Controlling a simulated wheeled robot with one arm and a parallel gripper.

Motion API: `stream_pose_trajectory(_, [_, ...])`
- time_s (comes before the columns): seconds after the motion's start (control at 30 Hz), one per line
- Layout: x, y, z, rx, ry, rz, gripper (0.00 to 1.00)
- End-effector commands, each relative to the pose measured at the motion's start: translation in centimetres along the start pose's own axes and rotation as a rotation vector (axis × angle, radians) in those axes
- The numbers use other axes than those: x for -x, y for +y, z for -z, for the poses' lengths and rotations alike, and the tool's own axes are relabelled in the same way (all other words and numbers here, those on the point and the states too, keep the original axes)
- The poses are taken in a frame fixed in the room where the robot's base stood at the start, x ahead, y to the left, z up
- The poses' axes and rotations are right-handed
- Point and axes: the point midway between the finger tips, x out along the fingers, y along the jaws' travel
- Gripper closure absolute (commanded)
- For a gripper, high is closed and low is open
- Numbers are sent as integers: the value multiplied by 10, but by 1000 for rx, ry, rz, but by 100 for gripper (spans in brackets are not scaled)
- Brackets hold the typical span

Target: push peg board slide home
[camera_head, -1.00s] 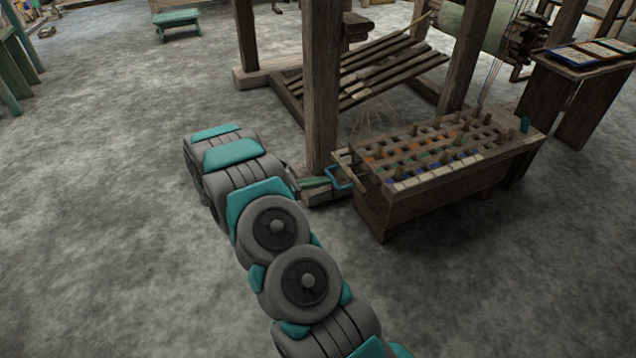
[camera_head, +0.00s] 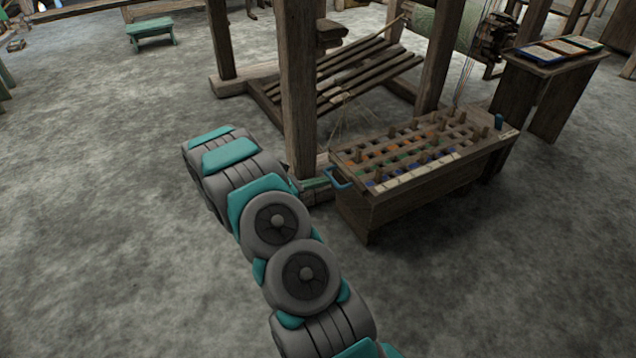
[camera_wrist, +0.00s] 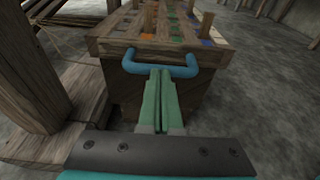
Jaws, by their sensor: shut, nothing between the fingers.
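The peg board (camera_head: 372,158) lies in the top of a wooden box (camera_head: 415,200). It is a grid of holes with upright wooden pegs and coloured squares. Its near end looks about flush with the box end. A blue U-shaped handle (camera_head: 338,181) sticks out of that end and also shows in the wrist view (camera_wrist: 181,72). My gripper (camera_head: 325,181) is shut and empty. In the wrist view its green fingers (camera_wrist: 161,74) point straight at the middle of the handle's bar, at or very close to it. Exact contact cannot be told.
A loom post (camera_head: 298,90) stands right beside my gripper, with a wooden foot beam (camera_wrist: 50,150) on the floor at left in the wrist view. Slatted treadles (camera_head: 350,75) lie behind. A side table (camera_head: 545,65) stands at far right. The floor at left is open.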

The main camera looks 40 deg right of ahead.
Motion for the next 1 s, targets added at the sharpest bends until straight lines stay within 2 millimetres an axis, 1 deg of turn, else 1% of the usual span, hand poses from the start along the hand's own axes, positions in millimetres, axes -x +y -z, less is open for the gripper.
stream_pose_trajectory(0.03, [-3, -1, -1, 0, -1, 3, 100])
stream_pose_trajectory(0.2, [-3, -1, -1, 0, -1, 3, 100])
stream_pose_trajectory(0.27, [0, -1, -1, 0, -2, 3, 100])
stream_pose_trajectory(0.37, [8, -2, -2, 0, -2, 1, 100])
stream_pose_trajectory(0.53, [36, -7, -4, 1, -2, -5, 100])
stream_pose_trajectory(0.8, [95, -7, -3, 0, -3, -4, 100])
stream_pose_trajectory(0.9, [112, -8, -2, 0, -3, -3, 100])
stream_pose_trajectory(1.0, [124, -8, -2, 1, -2, -3, 100])
